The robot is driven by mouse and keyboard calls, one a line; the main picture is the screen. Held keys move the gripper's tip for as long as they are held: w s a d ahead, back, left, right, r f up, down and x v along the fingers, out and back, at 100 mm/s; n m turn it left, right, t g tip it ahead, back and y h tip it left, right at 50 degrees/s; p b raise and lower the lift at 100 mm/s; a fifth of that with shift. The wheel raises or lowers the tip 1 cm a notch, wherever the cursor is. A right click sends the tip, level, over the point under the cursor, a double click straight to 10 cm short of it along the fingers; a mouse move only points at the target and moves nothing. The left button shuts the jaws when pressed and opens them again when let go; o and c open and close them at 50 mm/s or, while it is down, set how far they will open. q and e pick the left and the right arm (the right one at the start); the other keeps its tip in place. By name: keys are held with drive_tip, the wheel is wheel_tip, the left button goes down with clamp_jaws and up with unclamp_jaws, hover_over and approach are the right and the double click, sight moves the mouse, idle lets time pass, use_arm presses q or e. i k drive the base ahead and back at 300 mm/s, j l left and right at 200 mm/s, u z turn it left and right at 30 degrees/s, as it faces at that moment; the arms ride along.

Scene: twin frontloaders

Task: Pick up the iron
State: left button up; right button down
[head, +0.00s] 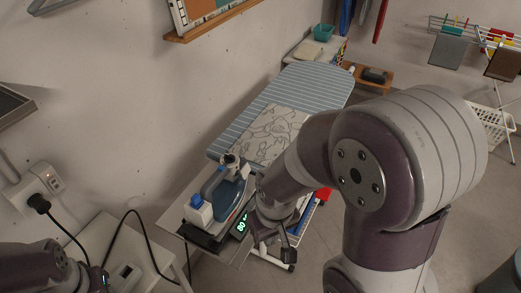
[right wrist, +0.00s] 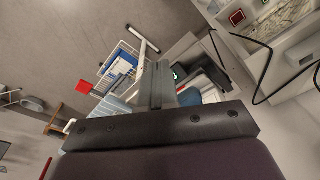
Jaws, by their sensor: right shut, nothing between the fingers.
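The iron (head: 228,196), blue with a pale body, rests on a dark base with a lit green display (head: 242,224) at the near end of the ironing board (head: 318,82). My right gripper (head: 276,246) is just right of and below the iron in the head view, apart from it, and shut with nothing in it. In the right wrist view the shut fingers (right wrist: 163,86) stand in front of a blue part of the iron (right wrist: 190,96), mostly hidden by the gripper. Of my left arm only a link shows at the lower left; its gripper is out of view.
A white bottle with a blue cap (head: 198,210) stands beside the iron. A patterned cloth (head: 272,132) lies on the board. A white side table (head: 112,235) with a black cable (head: 140,222) is at the left. A laundry basket (head: 491,128) and drying rack are at the right.

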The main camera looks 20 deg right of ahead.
sight(223, 194)
drive_tip(key=l+u, duration=0.2)
drive_tip(key=u, duration=0.25)
drive_tip(key=l+u, duration=0.2)
drive_tip(key=u, duration=0.25)
drive_tip(key=l+u, duration=0.2)
drive_tip(key=u, duration=0.25)
drive_tip(key=l+u, duration=0.2)
drive_tip(key=l, duration=0.65)
drive_tip(key=k+l+u, duration=0.1)
drive_tip(key=l+u, duration=0.15)
drive_tip(key=l, duration=0.55)
